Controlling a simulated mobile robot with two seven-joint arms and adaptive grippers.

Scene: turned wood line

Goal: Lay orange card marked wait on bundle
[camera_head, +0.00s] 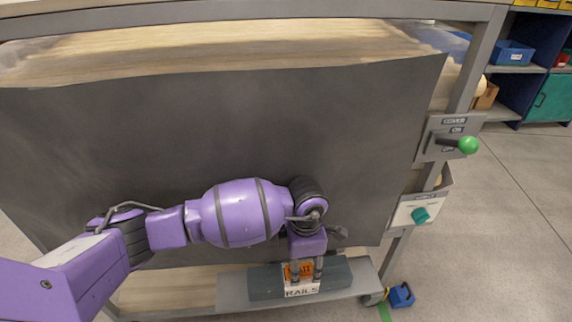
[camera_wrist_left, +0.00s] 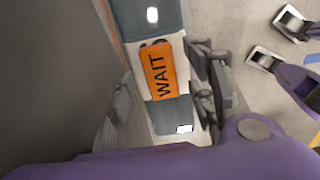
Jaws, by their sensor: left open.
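The orange card marked WAIT (camera_head: 305,268) lies on a long blue-grey block (camera_head: 262,284), over a white band with a RAILS label (camera_head: 301,289). In the left wrist view the card (camera_wrist_left: 160,72) lies flat across the white band, with the blue-grey surface (camera_wrist_left: 172,118) at both ends. My left gripper (camera_head: 306,270) points down at the card, open, its fingers partly hiding it. In the wrist view its fingers (camera_wrist_left: 204,78) are beside the card's right edge. My right gripper (camera_wrist_left: 277,42) appears at the right of the wrist view, open and empty above the floor.
A dark cover sheet (camera_head: 200,125) hangs over pale wood (camera_head: 250,50) just behind my left arm. The block sits on a grey ledge (camera_head: 232,301). At right are a green-knobbed lever (camera_head: 468,145) and a teal knob (camera_head: 420,215).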

